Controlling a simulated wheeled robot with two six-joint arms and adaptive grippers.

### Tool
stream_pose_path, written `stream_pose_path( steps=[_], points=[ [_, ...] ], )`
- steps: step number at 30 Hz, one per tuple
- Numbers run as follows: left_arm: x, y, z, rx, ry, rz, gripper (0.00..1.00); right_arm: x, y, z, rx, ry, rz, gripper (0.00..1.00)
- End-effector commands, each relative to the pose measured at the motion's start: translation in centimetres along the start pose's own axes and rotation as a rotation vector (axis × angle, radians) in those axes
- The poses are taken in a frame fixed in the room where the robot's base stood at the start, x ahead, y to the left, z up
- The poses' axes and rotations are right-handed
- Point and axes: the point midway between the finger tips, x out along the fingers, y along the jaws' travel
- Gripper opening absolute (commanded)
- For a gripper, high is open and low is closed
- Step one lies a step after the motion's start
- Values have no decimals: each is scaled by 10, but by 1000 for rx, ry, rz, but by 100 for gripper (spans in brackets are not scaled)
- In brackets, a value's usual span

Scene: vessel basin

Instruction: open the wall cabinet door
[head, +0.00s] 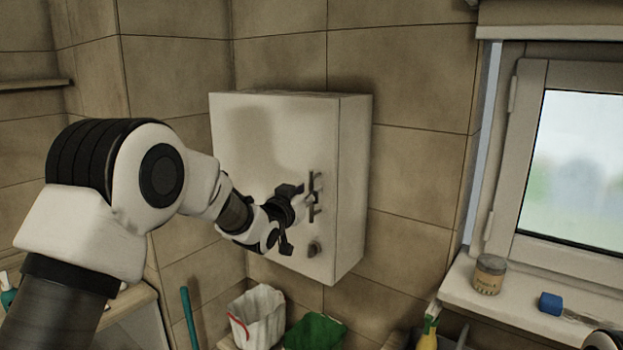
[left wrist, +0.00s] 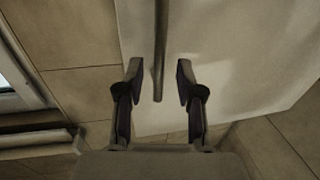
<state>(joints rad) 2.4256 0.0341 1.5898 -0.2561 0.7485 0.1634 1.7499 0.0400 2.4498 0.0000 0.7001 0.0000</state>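The white wall cabinet (head: 355,190) hangs on the tiled wall in the head view. Its door (head: 265,135) looks shut, flush with the body. My left gripper (head: 290,219) is in front of the door beside the handle. In the left wrist view the gripper (left wrist: 158,72) is open, with the handle's bar (left wrist: 160,50) between its spread fingers; contact with either finger does not show. My right gripper is not in view.
A window stands at the right, with a jar (head: 490,274) and a blue-ended item (head: 550,303) on its sill (head: 465,280).

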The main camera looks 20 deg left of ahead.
Motion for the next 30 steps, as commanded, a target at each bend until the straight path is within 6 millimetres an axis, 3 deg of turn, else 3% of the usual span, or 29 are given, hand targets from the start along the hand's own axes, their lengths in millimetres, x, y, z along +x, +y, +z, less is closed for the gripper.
stream_pose_path(
  steps=[1,4,12,13,16,25,30],
  points=[
    [9,0,-4,0,-1,1,37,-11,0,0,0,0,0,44],
    [22,0,-3,1,-1,1,37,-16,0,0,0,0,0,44],
    [27,0,1,0,-1,0,37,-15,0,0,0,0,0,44],
    [27,0,1,0,-1,0,33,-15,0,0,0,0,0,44],
    [27,0,1,0,-1,0,0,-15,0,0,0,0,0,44],
    [25,0,1,0,-1,3,0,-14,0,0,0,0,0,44],
    [15,-1,2,-1,0,28,0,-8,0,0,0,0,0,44]
  ],
)
